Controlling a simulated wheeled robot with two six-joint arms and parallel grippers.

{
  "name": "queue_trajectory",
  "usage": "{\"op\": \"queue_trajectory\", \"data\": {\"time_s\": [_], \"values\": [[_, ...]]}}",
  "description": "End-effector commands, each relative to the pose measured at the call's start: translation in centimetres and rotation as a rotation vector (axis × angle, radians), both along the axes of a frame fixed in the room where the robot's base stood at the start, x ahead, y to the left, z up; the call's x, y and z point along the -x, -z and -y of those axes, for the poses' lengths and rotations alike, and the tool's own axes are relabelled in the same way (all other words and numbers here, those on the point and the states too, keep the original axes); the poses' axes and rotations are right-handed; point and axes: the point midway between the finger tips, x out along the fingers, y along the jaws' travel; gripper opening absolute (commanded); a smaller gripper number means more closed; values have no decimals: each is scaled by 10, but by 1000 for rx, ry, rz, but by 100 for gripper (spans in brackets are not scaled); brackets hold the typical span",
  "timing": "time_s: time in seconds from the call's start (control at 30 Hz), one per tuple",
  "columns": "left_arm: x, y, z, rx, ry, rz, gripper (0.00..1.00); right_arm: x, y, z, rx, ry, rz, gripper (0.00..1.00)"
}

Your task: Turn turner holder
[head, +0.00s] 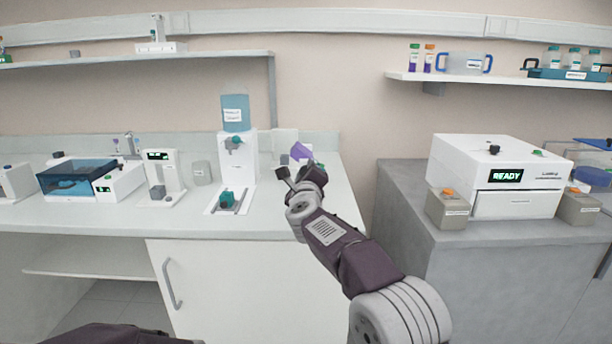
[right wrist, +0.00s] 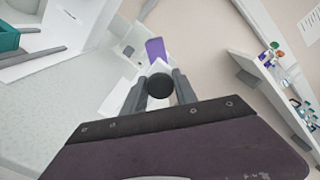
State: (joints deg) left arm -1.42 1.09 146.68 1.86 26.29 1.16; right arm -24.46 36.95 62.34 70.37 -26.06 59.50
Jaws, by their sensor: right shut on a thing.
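My right gripper (head: 292,178) reaches over the right end of the white bench. In the right wrist view its two grey fingers (right wrist: 160,88) are closed on the sides of a dark round knob (right wrist: 160,86). I take this knob to be part of the turner holder. White parts show around and behind the knob. A purple flat piece (right wrist: 155,50) sticks up just beyond it; it also shows in the head view (head: 300,151), tilted, beside the gripper. The base of the holder is mostly hidden by my gripper and wrist. My left gripper is not in view.
A white dispenser (head: 237,165) with a blue container (head: 236,113) on top stands left of my gripper. A white machine reading READY (head: 490,175) stands on the grey counter (head: 400,185) to the right. A gap separates bench and counter. A shelf (head: 500,82) hangs above.

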Motion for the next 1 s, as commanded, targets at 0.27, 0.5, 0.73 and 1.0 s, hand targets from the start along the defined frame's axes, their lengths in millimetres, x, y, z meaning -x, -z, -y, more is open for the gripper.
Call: {"op": "queue_trajectory", "data": {"time_s": [0.27, 0.5, 0.73, 1.0], "values": [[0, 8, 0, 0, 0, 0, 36, 0, 3, 0, -138, 0, -3, 0], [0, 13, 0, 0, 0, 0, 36, 0, 3, 0, -247, 0, -3, 0], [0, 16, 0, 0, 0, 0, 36, 0, 3, 0, -329, 0, -4, 0], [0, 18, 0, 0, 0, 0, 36, 0, 3, 0, -384, 0, -4, 0]]}}
